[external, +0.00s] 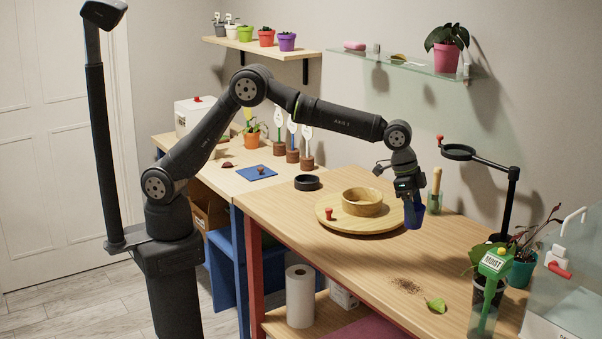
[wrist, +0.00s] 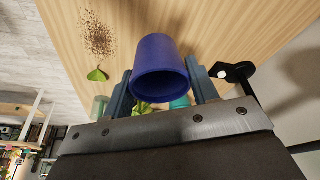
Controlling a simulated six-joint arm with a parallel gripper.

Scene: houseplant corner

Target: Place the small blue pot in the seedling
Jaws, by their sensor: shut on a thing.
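The small blue pot (external: 414,217) is held in my gripper (external: 411,200), in the air above the wooden table, just right of the round wooden board. In the wrist view the blue pot (wrist: 160,72) sits between the two fingers of my gripper (wrist: 162,88), its rim towards the camera; the fingers press on its sides. I cannot make out what is inside it. No thing is clearly marked as the seedling. Leafy plants, one in a teal pot (external: 521,272), stand at the right end of the table, partly behind a green moisture meter (external: 493,264).
The round board (external: 335,219) carries a wooden bowl (external: 362,202) and a red piece (external: 328,214). A black ring stand (external: 510,205) and a clear case (external: 572,285) are obstacles on the right. Spilled soil (external: 407,286) and a leaf (external: 435,305) lie in front; the table between is clear.

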